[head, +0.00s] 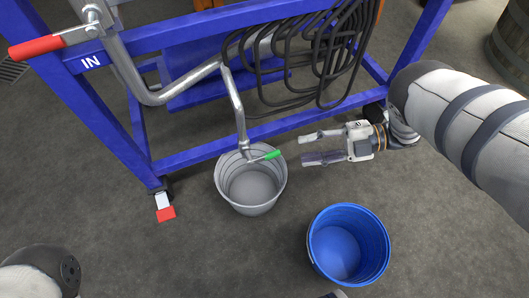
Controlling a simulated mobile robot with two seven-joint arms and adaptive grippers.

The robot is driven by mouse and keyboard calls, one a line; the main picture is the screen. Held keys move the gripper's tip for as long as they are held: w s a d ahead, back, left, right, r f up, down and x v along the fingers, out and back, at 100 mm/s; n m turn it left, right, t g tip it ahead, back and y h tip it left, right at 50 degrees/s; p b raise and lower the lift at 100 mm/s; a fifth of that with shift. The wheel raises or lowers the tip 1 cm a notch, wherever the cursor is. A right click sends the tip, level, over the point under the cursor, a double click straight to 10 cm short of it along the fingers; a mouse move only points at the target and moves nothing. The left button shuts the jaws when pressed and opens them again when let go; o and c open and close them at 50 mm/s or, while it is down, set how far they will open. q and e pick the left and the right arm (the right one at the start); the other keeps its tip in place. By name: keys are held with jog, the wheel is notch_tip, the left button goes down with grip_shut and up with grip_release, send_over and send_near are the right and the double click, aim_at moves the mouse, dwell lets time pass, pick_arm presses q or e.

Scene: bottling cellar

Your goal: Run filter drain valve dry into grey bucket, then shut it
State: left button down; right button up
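The grey bucket (226,193) stands on the floor under the filter's drain pipe (238,108). The drain valve has a green lever (265,156) that points right, out over the bucket's rim. The pipe end is over the bucket. No stream of liquid can be made out; whether liquid lies in the bucket is hard to tell. My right gripper (304,148) is open and empty, just right of the green lever and apart from it, fingers pointing left. My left gripper is out of view; only part of my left arm shows at the lower left.
A blue bucket (375,250) stands in front and to the right. The blue frame (185,163) has a red-handled valve (37,47) by the label IN and a caster with a red pedal (166,214). Dark coiled hoses (330,62) hang behind my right gripper. A barrel (511,45) stands upper right.

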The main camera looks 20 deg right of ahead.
aim_at(280, 153)
jog(key=b+x, duration=0.1)
jog(key=x, duration=0.8)
jog(key=shift+a+f+b, duration=0.15)
jog(key=shift+a+b, duration=0.2)
jog(key=shift+w, duration=0.1)
jog(key=shift+c, duration=0.3)
grip_shut()
